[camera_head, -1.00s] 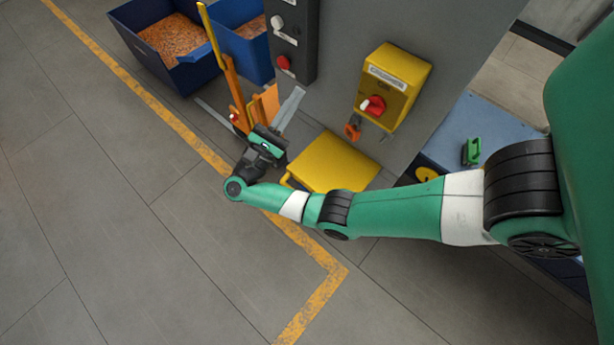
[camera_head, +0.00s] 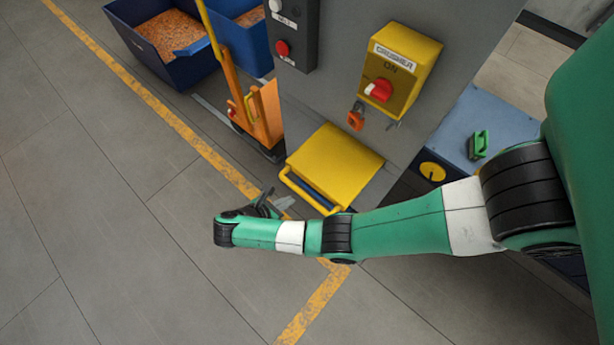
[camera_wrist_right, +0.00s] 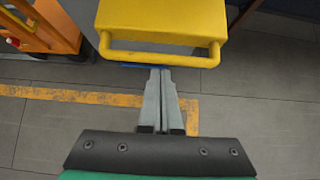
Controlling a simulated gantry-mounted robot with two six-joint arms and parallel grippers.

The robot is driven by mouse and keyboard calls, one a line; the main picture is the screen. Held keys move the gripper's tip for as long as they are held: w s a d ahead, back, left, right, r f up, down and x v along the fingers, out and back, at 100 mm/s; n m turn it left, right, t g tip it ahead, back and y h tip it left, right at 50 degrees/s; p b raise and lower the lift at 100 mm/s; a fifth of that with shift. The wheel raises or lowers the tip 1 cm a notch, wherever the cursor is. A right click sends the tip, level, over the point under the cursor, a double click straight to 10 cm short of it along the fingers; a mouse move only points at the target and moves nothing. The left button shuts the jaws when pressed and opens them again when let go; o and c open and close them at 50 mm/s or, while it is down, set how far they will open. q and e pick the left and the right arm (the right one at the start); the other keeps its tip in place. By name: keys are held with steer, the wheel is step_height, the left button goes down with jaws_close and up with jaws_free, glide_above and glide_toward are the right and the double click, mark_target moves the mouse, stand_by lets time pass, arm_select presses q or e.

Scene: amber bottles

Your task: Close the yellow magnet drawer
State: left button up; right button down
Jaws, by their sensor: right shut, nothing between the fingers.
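The yellow magnet drawer (camera_head: 335,162) sticks out low from the grey machine, with a yellow bar handle (camera_head: 306,196) along its front. A dark blue strip shows between the handle and the yellow top. In the right wrist view the drawer (camera_wrist_right: 165,15) is at the top, with its handle (camera_wrist_right: 160,55) across its front. My right gripper (camera_head: 284,202) is in front of the handle, near its left half. In the right wrist view its grey fingers (camera_wrist_right: 161,72) are shut and empty, with tips just below the handle. Whether they touch it I cannot tell. My left gripper is out of view.
An orange pallet jack (camera_head: 262,115) stands left of the drawer, near blue bins (camera_head: 165,50) of orange granules. Above the drawer is a yellow crusher switch box (camera_head: 400,70) with a red knob. A blue cabinet (camera_head: 485,130) stands at right. Open floor lies in front and left.

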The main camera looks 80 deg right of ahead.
mark_target(313, 185)
steer(key=b+x, duration=0.4)
steer(key=x, duration=0.2)
steer(key=shift+f, duration=0.45)
steer(key=s+d, duration=0.1)
steer(key=d, duration=0.2)
steer(key=shift+s+d, duration=0.15)
steer(key=shift+s, duration=0.25)
steer(key=shift+s+d+r, duration=0.15)
steer(key=shift+s+d, duration=0.05)
steer(key=shift+d, duration=0.3)
